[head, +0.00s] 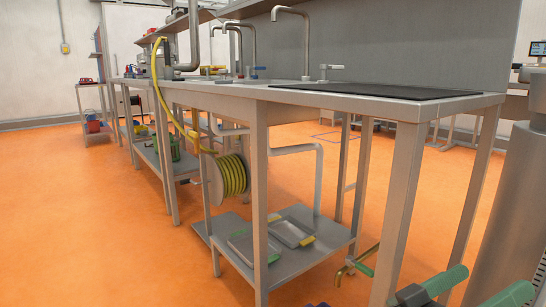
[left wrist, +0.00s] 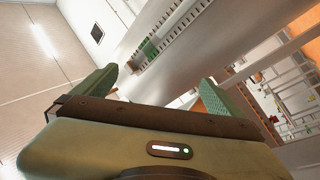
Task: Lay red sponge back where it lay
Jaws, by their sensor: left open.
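I cannot make out a red sponge in either view. My left gripper (head: 490,284) is at the bottom right of the head view, partly cut off by the frame edge, with green fingers. In the left wrist view its two green fingers (left wrist: 158,98) stand wide apart with nothing between them. It is low, in front of the near end of the steel counter (head: 390,107). My right gripper is not in view. Small red items show on the far cart (head: 88,87), too small to identify.
Steel counter legs and a lower shelf (head: 285,265) with flat trays stand ahead. A yellow hose reel (head: 230,176) hangs under the counter. A brass tap with a green handle (head: 360,262) sticks out low near the gripper. The orange floor at left is clear.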

